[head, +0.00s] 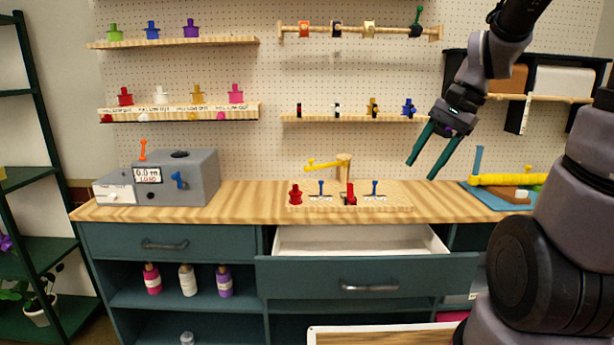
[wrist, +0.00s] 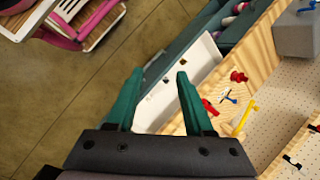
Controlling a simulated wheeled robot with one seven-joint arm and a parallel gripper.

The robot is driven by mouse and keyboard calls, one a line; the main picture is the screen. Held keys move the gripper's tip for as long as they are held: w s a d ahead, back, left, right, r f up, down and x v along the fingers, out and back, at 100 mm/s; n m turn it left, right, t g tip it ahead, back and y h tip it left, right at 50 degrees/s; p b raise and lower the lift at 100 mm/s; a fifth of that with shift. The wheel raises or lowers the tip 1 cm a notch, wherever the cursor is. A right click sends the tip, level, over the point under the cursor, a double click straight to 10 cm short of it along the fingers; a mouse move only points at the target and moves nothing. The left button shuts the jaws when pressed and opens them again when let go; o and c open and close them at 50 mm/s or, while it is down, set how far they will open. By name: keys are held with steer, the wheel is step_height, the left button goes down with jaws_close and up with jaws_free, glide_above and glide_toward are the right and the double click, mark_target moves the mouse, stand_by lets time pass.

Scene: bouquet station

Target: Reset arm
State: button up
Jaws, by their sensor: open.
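My gripper (head: 435,150) is in the air at the right of the head view, above the counter and in front of the pegboard. Its two green fingers are apart with nothing between them. In the wrist view my gripper (wrist: 158,92) is also open and empty, seen above an open drawer (wrist: 177,75). In the head view the drawer (head: 368,287) is pulled out below the counter, and its white inside looks empty from here. The wrist view shows small dark marks inside it.
The wooden counter (head: 245,205) carries a grey machine (head: 205,175), a wooden board (head: 385,203) with red and blue pieces, and a blue tray (head: 490,198) at the right. Shelves (head: 350,119) with small coloured pieces line the pegboard. Open floor (wrist: 60,110) lies in front.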

steer(key=s+r+n+t+h, duration=0.2)
steer(key=s+r+n+t, duration=0.3)
steer(key=r, duration=0.5)
steer(key=shift+s+d+r+t+h, duration=0.2)
steer(key=shift+s+d+t+h, duration=0.1)
steer(key=shift+s+t, duration=0.3)
